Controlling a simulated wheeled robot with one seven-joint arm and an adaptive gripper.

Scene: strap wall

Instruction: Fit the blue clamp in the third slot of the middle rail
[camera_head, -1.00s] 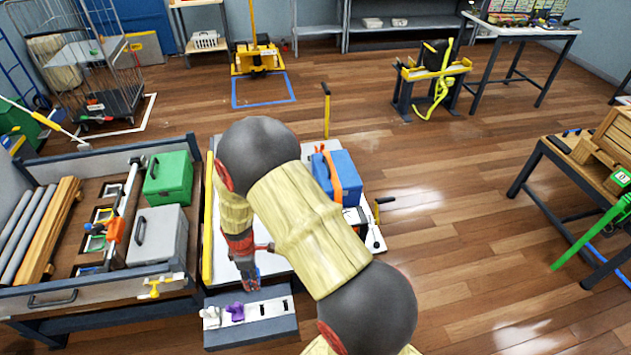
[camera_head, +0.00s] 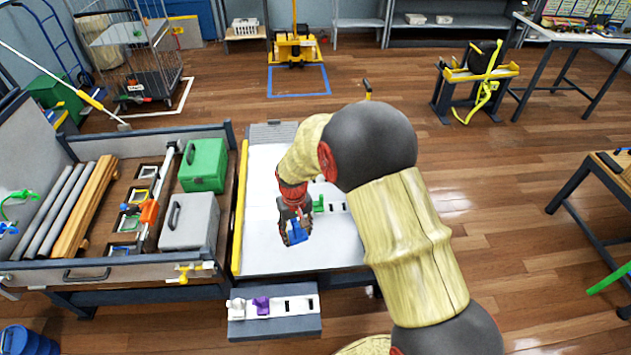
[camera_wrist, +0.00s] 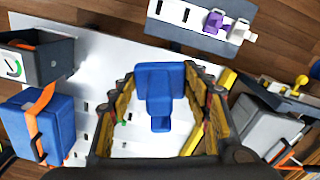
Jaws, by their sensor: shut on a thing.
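In the head view the blue clamp (camera_head: 297,237) hangs below my gripper (camera_head: 293,222), over the white board (camera_head: 268,258). My gripper is shut on it. A pale rail with dark slots (camera_head: 335,207) shows just right of my gripper, with a green clamp (camera_head: 319,204) on its left part. My arm and gripper hide part of this rail, so I cannot count its slots. The clamp is apart from the rail in the head view.
A front rail (camera_head: 290,307) carries a white clamp (camera_head: 238,307) and a purple clamp (camera_head: 261,305). A bin with a green case (camera_head: 203,165) and grey case (camera_head: 190,221) stands left. A blue box with an orange strap (camera_wrist: 35,120) shows in the wrist view.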

